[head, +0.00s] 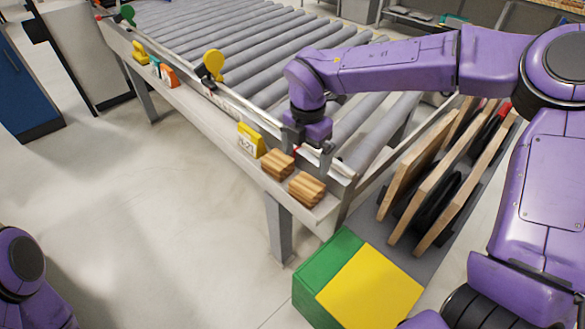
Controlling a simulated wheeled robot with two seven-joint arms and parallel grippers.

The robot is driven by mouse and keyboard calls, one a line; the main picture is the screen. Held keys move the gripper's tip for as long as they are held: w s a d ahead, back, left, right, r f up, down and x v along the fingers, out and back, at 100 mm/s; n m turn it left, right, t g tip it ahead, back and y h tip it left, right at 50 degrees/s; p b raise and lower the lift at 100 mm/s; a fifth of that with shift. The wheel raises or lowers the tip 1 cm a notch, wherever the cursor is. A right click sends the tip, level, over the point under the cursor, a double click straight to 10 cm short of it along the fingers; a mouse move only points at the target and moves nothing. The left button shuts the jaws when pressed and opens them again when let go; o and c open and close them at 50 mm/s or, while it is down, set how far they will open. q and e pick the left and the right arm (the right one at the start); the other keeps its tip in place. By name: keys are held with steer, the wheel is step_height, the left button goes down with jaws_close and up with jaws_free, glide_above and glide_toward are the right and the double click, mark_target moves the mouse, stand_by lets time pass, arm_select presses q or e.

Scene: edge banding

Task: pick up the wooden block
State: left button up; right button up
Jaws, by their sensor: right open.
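Two striped wooden blocks sit on the side ledge of the roller conveyor, one (277,164) farther along and one (307,188) nearer the ledge's end. My right gripper (311,153) points down over the conveyor's edge rail, just behind and above the blocks. It is open with nothing seen between its fingers, and it looks apart from both blocks. My left gripper is out of view; only a purple part of that arm shows at the lower left.
The roller conveyor (215,28) fills the top middle. A yellow calendar-like block (250,140) sits beside the blocks on the ledge (205,118), with several coloured items farther along. Upright wooden boards (440,190) stand at right. A green and yellow box (368,288) lies below. Floor at left is clear.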

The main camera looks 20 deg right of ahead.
mark_target(307, 184)
steer(key=shift+w+f, duration=0.2)
steer(key=s+f, duration=0.1)
steer(key=s+f+p, duration=0.1)
steer(key=f, duration=0.1)
steer(key=shift+f, duration=0.2)
steer(key=shift+s+f, duration=0.15)
steer(key=shift+f, duration=0.15)
steer(key=f+p, duration=0.1)
steer(key=f, duration=0.1)
steer(key=w+f+p, duration=0.1)
steer(key=f, duration=0.2)
steer(key=shift+w+d, duration=0.15)
steer(key=shift+f, duration=0.35)
steer(key=shift+s+r, duration=0.15)
steer(key=shift+s, duration=0.15)
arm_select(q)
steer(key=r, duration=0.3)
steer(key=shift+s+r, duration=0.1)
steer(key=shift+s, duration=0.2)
arm_select(e)
steer(key=shift+w, duration=0.1)
steer(key=c, duration=0.9)
steer(key=shift+c, duration=0.2)
